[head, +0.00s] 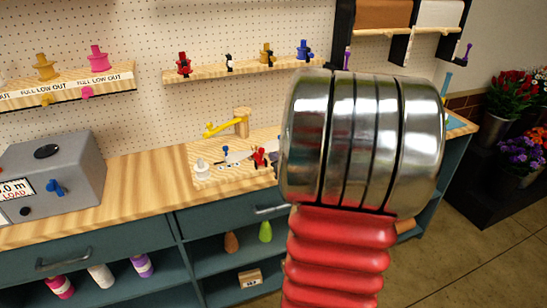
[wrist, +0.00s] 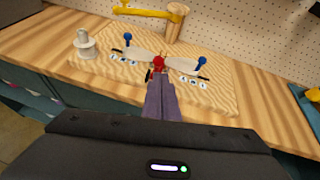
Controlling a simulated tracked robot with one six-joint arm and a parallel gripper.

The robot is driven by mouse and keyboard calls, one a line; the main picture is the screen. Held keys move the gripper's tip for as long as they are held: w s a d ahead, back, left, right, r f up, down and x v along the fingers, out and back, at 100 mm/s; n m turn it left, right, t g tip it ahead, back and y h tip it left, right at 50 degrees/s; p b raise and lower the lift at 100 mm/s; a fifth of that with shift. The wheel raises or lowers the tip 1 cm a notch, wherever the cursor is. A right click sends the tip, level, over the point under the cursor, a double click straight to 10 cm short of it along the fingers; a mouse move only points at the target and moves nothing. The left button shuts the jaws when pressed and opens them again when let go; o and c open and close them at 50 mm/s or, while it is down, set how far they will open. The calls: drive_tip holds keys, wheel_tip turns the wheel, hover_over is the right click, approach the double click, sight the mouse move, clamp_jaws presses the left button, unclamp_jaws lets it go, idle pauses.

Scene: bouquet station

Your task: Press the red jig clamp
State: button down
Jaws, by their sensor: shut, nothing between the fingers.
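The red jig clamp (wrist: 158,62) stands near the middle of a light wooden jig board (wrist: 100,70) on the bench, between two blue-knobbed parts (wrist: 203,64). In the head view the red clamp (head: 259,157) shows at the right part of the board, beside my arm. My gripper (wrist: 159,82) is shut and empty in the wrist view. Its fingertips appear just in front of the red clamp, overlapping its lower part; I cannot tell whether they touch. The head view does not show the gripper; my arm fills its right centre.
A pale round post (wrist: 84,44) stands on the board's left. A yellow arm on a wooden post (head: 240,122) stands behind. A grey box (head: 55,165) sits at the bench's left. A shelf with small coloured clamps (head: 183,64) hangs above. Bench between box and board is clear.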

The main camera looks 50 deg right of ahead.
drive_tip(key=s+a+r, duration=0.2)
drive_tip(key=s+r, duration=0.4)
idle(0.3)
drive_tip(key=shift+r, duration=0.1)
idle(0.4)
